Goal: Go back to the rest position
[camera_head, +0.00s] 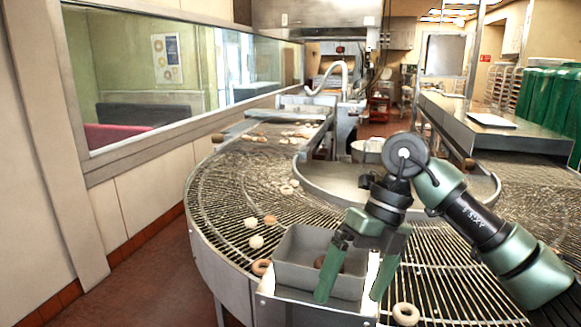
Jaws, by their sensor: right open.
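My right gripper (351,292) hangs in the lower middle of the head view, pointing down, with its green fingers spread apart and nothing seen between them. It is in front of and over the right side of a grey bin (298,245). A brown doughnut (320,262) shows inside the bin, partly hidden by a finger. My right arm comes in from the lower right. My left gripper is not in view.
The bin stands at the near edge of a curved wire conveyor (215,190). Doughnuts lie around it, including one at the left (261,267) and one at the right (405,313). A metal counter (490,130) stands at the right, a windowed wall at the left.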

